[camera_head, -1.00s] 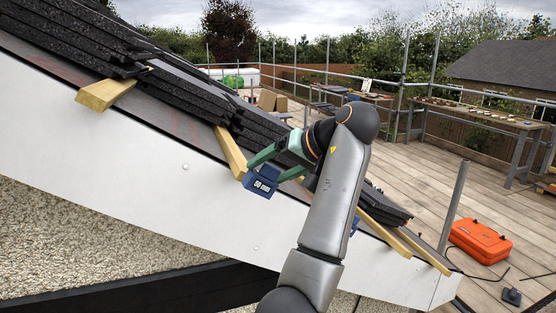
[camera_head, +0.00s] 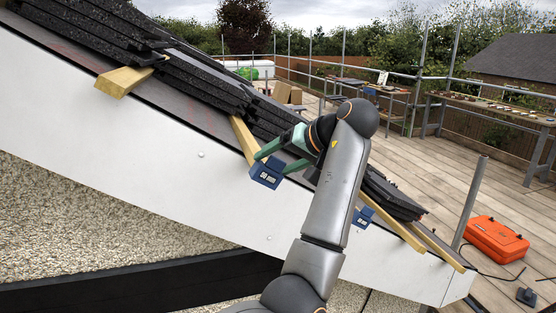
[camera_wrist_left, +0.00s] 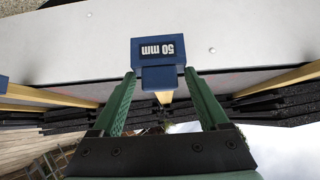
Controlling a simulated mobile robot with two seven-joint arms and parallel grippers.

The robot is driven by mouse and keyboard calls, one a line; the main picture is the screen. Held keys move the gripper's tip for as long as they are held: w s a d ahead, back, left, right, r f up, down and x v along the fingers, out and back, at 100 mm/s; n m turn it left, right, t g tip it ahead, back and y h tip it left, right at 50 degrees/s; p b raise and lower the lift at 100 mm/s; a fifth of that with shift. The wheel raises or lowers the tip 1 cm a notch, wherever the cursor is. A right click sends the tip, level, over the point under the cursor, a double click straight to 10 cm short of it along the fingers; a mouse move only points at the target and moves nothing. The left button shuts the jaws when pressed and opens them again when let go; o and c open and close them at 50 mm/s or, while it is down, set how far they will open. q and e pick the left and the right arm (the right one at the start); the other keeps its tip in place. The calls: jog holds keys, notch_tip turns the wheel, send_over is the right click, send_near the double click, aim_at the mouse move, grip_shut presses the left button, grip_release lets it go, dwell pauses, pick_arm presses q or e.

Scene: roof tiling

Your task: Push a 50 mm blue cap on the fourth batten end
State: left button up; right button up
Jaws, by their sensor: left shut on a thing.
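The blue cap (camera_head: 267,173), marked 50 mm, is held between the green fingers of my left gripper (camera_head: 278,158). In the left wrist view the cap (camera_wrist_left: 160,50) sits between the fingertips of the gripper (camera_wrist_left: 160,78), label facing up. A yellow wooden batten (camera_head: 242,137) sticks out of the roof edge directly behind the cap. In the left wrist view that batten (camera_wrist_left: 164,97) lines up with the cap's middle. The cap hides the batten's end, so I cannot tell whether it is on it. My right gripper is not in view.
Another batten (camera_head: 122,80) projects uncapped at upper left. A second blue cap (camera_head: 363,217) shows lower right beside my arm. Further battens (camera_head: 400,226) lie beyond it. Black tiles (camera_head: 200,85) cover the roof above the white fascia (camera_head: 140,150). An orange case (camera_head: 497,240) stands on the deck.

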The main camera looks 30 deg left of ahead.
pick_arm(q)
jog(key=shift+w+a, duration=0.75)
jog(key=shift+a, duration=0.2)
dwell(1.4)
jog(key=shift+w+a, duration=0.25)
jog(key=shift+a, duration=0.05)
jog(key=shift+w+a, duration=0.35)
jog(key=shift+a, duration=0.05)
dwell(1.1)
jog(key=o, duration=1.2)
notch_tip(320, 180, up, 5)
jog(key=w+d, duration=0.2)
jog(key=shift+w+d, duration=0.15)
jog(key=shift+w, duration=0.15)
